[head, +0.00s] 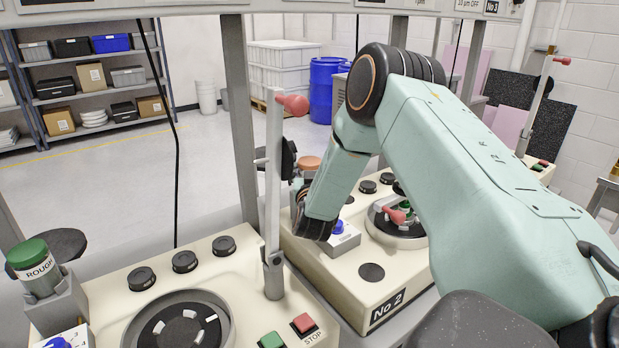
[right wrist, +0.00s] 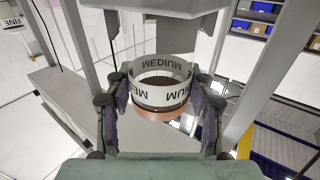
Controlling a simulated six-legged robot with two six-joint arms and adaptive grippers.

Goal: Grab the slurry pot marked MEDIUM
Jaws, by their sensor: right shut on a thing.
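The MEDIUM pot (right wrist: 160,92) is in the right wrist view, a short cylinder with a white lettered band and a copper-coloured end. My right gripper (right wrist: 160,108) has a finger on each side of it and is shut on it. My right arm hides most of the pot there. I cannot tell whether the pot still rests in its holder. My left gripper is not in view.
The green-capped ROUGH pot (head: 36,268) stands in a grey holder at left. A FINE pot (right wrist: 12,22) shows in the wrist view. A lever post (head: 273,200) with a red knob rises close to my right gripper. The No 2 machine (head: 372,272) lies under my arm.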

